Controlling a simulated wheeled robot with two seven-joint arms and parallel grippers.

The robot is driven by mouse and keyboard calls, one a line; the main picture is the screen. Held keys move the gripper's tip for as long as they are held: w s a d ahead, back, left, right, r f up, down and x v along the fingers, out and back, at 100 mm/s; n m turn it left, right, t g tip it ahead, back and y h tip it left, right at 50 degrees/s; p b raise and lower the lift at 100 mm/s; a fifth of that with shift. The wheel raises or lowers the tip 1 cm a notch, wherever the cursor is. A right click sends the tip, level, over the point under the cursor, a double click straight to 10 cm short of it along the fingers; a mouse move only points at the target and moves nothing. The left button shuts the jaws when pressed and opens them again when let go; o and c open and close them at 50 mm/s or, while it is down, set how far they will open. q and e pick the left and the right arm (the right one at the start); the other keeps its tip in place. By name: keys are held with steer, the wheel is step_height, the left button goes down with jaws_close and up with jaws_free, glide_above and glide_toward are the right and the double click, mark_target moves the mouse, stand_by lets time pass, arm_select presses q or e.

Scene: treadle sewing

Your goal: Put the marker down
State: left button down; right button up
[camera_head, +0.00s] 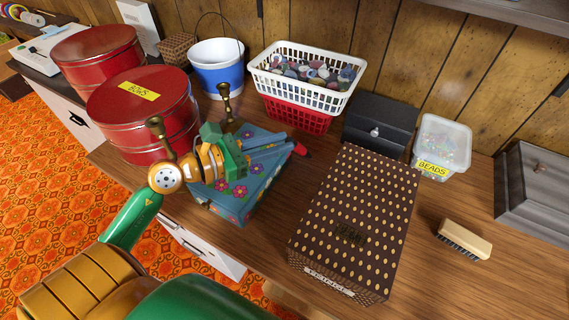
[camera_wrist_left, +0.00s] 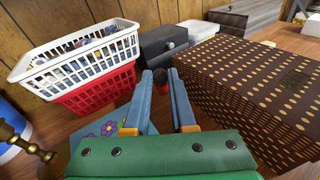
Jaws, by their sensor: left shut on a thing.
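The marker (camera_head: 301,149) is mostly hidden by my fingers. A red part with a dark end shows at the fingertips in the head view. In the left wrist view the marker (camera_wrist_left: 161,77) shows its dark end between the two blue-grey fingers. My left gripper (camera_head: 292,145) is shut on it, over the right edge of a blue floral box (camera_head: 236,200). The left wrist view also shows the gripper (camera_wrist_left: 160,84). I cannot tell whether the marker touches anything below. My right gripper is not in view.
A white-and-red basket (camera_head: 297,114) of spools stands behind the gripper. A brown dotted box (camera_head: 356,220) stands to its right, a dark box (camera_head: 380,122) behind that. Red tins (camera_head: 142,110) and brass posts (camera_head: 155,126) are left. Bare wood (camera_head: 268,232) shows between the floral and dotted boxes.

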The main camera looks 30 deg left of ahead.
arm_select(q)
step_height(320, 180, down, 6)
steer(key=w+b, duration=0.1)
steer(key=w, duration=0.1)
steer(key=shift+w+a, duration=0.15)
steer(key=shift+w, duration=0.1)
steer(key=shift+f, duration=0.1)
steer(key=shift+f+b, duration=0.2)
steer(key=shift+b, duration=0.1)
steer(key=c, duration=0.7)
jaws_free()
steer(key=shift+c, duration=0.2)
steer(key=shift+r, duration=0.1)
